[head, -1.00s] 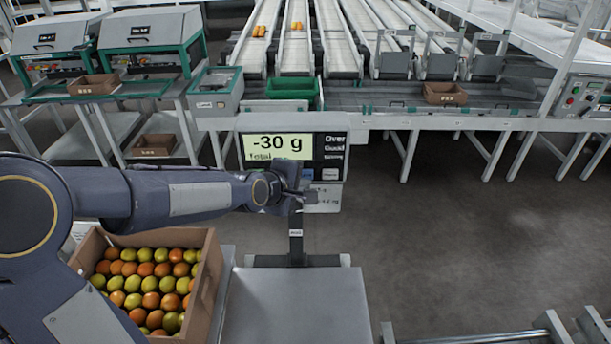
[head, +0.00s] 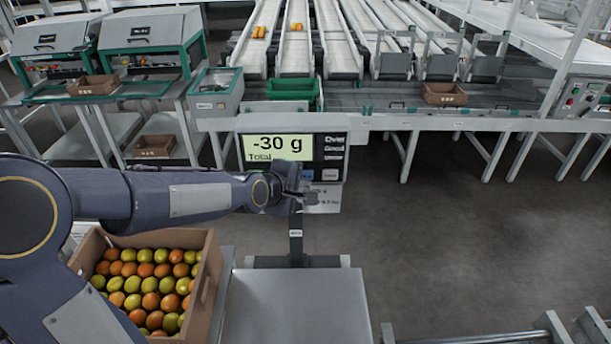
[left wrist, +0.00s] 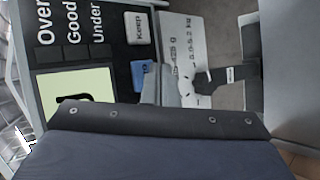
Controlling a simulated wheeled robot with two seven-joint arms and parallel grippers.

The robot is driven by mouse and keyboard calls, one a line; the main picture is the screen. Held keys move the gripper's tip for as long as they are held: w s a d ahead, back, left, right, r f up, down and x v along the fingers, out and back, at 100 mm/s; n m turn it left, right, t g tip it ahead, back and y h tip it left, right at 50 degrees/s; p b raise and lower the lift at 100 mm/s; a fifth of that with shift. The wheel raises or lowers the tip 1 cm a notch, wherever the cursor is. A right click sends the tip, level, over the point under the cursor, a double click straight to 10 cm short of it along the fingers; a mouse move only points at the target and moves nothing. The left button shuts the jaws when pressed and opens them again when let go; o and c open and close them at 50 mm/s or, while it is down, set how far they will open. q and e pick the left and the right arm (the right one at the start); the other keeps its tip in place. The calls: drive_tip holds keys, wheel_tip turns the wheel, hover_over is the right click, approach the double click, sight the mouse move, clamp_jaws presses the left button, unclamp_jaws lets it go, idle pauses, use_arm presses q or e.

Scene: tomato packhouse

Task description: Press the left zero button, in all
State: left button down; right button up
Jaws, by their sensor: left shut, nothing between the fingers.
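The scale's display panel (head: 262,148) reads -30 g with "Total" below it. Below its dark strip of Over, Good and Under labels are a blue button (head: 307,174) and a pale button (head: 329,174). The left wrist view shows the pale button marked Keep (left wrist: 138,28) and the blue button (left wrist: 143,74), its marking unreadable. My left gripper (head: 308,196) is shut and empty, in front of the panel's lower edge by the blue button. It hides part of the button row. I cannot tell whether it touches anything. My right gripper is out of view.
The bare scale platform (head: 295,305) lies below, with its post (head: 296,240) behind. A cardboard box (head: 205,280) of red, orange and green tomatoes stands left, under my arm. Conveyor lanes (head: 294,50) are behind. Open floor lies right.

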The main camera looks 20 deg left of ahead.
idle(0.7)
use_arm(q)
drive_tip(key=shift+w+a+b, duration=0.1)
drive_tip(key=shift+w+b, duration=0.25)
drive_tip(key=shift+w, duration=0.05)
drive_tip(key=shift+w+a+b, duration=0.15)
drive_tip(key=shift+w+b, duration=0.15)
drive_tip(key=shift+w, duration=0.1)
idle(0.5)
drive_tip(key=shift+s, duration=0.1)
drive_tip(key=shift+s+d+p, duration=0.25)
drive_tip(key=shift+s+p, duration=0.3)
drive_tip(key=shift+s, duration=0.15)
